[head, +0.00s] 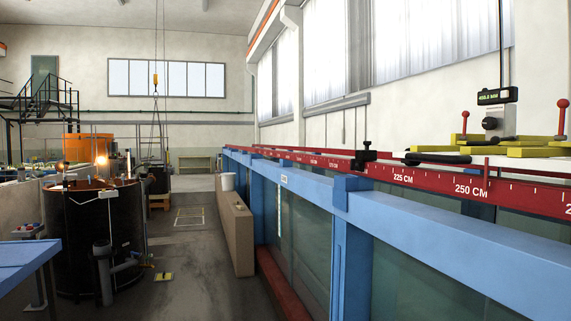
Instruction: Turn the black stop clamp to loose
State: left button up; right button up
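The black stop clamp (364,157) sits on the red scale rail (425,178), just left of the 225 CM mark. It is a small dark block with a knob on top. The head view is too coarse to tell whether the clamp is loose or tight. Neither of my grippers shows in the head view.
The blue flume frame (448,232) with glass walls runs along the right. A yellow carriage (525,150) with red-knobbed levers and a display (497,96) stands over the rail at right. A tan panel (236,232) leans against the flume. The aisle floor (195,270) is largely clear.

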aim_at(352, 163)
jog(key=u, duration=0.5)
jog(key=i, duration=2.4)
jog(key=z, duration=0.65)
